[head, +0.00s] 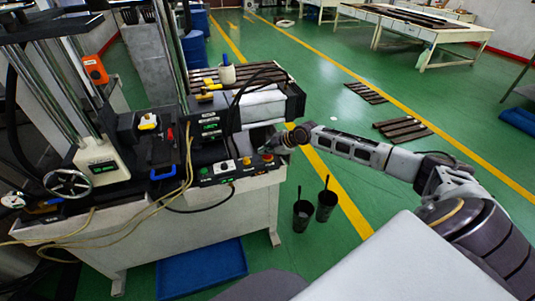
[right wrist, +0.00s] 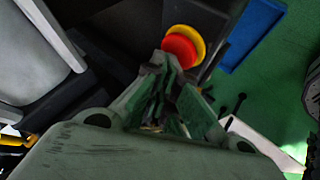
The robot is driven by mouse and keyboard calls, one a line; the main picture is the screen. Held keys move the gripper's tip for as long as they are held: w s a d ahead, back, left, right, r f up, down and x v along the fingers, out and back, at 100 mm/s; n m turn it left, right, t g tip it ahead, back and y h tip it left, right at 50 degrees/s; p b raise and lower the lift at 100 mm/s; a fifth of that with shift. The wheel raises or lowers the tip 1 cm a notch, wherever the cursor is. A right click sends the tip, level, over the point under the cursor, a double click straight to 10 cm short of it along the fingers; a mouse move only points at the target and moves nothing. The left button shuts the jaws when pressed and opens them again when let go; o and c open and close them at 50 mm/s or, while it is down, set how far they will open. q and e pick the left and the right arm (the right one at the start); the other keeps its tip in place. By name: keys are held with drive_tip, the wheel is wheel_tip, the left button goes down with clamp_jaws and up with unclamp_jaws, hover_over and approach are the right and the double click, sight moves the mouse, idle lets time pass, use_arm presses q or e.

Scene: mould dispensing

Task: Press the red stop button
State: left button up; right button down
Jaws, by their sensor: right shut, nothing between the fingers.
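The red stop button (right wrist: 181,47) with its yellow collar shows in the right wrist view, just beyond my fingertips. In the head view it is a small red and yellow spot (head: 268,157) at the right end of the black control box (head: 222,177). My right gripper (right wrist: 172,73) is shut and empty, and its fingertips overlap the lower edge of the button in the wrist view. I cannot tell whether they touch it. In the head view my right gripper (head: 268,147) is small and dark, close above the button. My left gripper is not in view.
Other buttons and a green display sit along the control box. A machine with columns and a handwheel (head: 68,183) stands at left. Two dark pots (head: 302,215) stand on the floor below my right arm. A blue tray (head: 202,268) lies in front.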

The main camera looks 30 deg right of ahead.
sight(266, 156)
drive_tip(key=shift+s+f, duration=0.2)
drive_tip(key=shift+f, duration=0.25)
drive_tip(key=shift+s+f+b, duration=0.15)
drive_tip(key=shift+f+b, duration=0.2)
drive_tip(key=shift+f, duration=0.05)
drive_tip(key=shift+r, duration=0.2)
idle(0.4)
drive_tip(key=shift+w+d+r+p, duration=0.1)
drive_tip(key=shift+w+r+p, duration=0.15)
drive_tip(key=shift+r+p, duration=0.75)
drive_tip(key=shift+w+r+p, duration=0.1)
drive_tip(key=shift+r+p, duration=1.35)
drive_tip(key=shift+r, duration=0.8)
